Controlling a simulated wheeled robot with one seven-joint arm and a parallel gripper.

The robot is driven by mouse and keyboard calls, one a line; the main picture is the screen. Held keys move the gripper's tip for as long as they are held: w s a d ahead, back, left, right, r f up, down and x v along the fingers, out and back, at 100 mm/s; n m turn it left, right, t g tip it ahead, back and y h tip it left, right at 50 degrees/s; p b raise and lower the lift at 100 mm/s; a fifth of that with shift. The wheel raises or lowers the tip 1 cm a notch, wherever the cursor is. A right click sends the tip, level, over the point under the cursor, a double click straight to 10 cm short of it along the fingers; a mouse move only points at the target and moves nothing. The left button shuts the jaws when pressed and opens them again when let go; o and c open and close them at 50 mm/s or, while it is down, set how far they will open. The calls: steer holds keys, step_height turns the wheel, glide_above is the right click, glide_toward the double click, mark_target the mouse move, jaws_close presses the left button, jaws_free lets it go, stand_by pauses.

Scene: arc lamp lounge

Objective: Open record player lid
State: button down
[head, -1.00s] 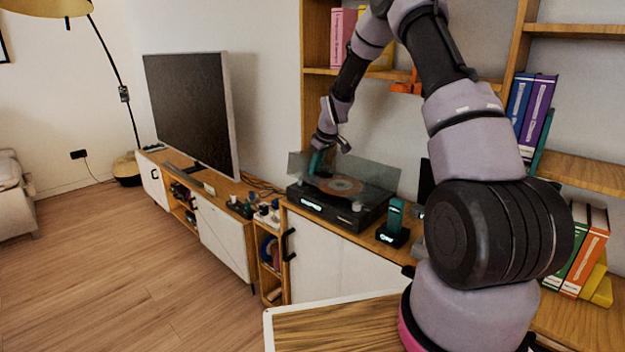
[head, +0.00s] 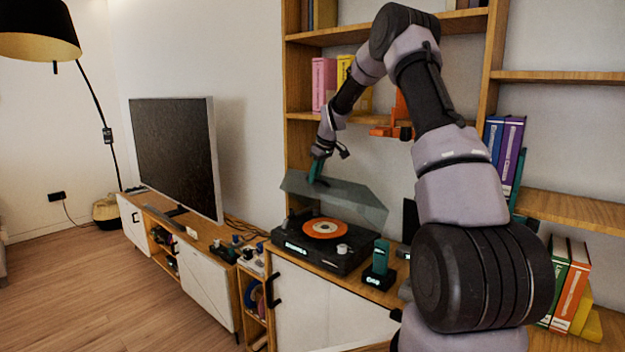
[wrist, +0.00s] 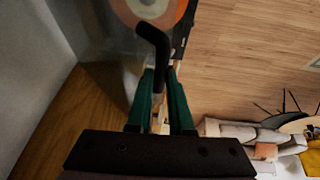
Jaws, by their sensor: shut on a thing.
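The record player (head: 318,252) stands on the wooden cabinet top, with an orange record (head: 325,228) on its platter. Its smoky see-through lid (head: 345,200) is raised and tilted, with a clear gap above the record. My gripper (head: 317,178) is at the lid's upper left edge and is shut on the lid. In the wrist view the green fingers of my gripper (wrist: 160,85) are close together, and a black hooked bar (wrist: 152,40) shows at their tips. The exact contact is hidden there. Part of the record (wrist: 140,12) shows at the top.
A green device on a black stand (head: 380,265) is just right of the player. The television (head: 175,155) stands on the low cabinet at left. Shelves with an orange object (head: 392,131) and books (head: 503,150) rise behind and right of my arm.

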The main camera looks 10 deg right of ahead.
steer(key=shift+s+d+f, duration=0.1)
steer(key=shift+d+f, duration=0.2)
steer(key=shift+d, duration=0.2)
steer(key=c, duration=1.1)
jaws_free()
steer(key=shift+r, duration=0.15)
steer(key=v, duration=1)
steer(key=shift+s+a+r, duration=0.1)
steer(key=shift+r, duration=0.25)
